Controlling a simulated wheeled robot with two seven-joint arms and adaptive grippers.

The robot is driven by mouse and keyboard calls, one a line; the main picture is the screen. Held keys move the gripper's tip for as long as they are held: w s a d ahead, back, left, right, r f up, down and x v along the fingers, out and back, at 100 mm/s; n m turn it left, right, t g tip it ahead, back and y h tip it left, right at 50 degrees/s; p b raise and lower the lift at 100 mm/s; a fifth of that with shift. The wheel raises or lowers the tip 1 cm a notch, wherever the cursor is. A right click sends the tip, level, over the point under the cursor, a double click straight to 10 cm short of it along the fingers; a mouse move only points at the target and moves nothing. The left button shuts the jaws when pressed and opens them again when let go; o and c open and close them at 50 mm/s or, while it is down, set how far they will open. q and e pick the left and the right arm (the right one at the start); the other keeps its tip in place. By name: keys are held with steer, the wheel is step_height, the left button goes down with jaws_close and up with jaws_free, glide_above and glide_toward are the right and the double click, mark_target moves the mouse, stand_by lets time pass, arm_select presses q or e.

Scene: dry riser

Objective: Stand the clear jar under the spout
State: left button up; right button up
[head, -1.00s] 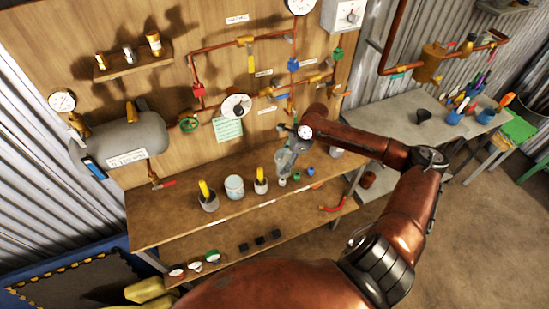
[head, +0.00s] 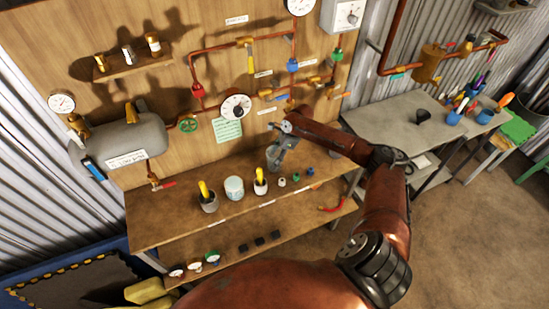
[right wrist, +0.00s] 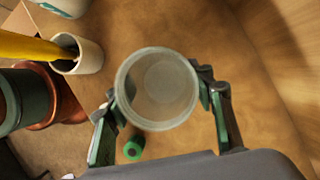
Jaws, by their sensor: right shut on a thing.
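The clear jar (right wrist: 157,88) is seen from above in the right wrist view, mouth towards the camera, between the two fingers of my right gripper (right wrist: 158,95). The gripper is shut on its sides. In the head view the jar (head: 272,157) is small and partly covered by my right gripper (head: 279,148), near the back of the wooden bench. I cannot tell whether its base touches the bench. A pipe outlet with a red handle (head: 160,184) hangs under the grey tank, well to the left. Whether this is the spout is unclear. My left gripper is out of view.
Copper pipes and a dial (head: 236,107) are on the board behind. The bench's left end is clear.

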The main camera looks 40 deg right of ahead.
stand_by(0.3)
steer(key=o, duration=1.2)
steer(key=shift+f, duration=0.1)
steer(key=shift+o, duration=0.2)
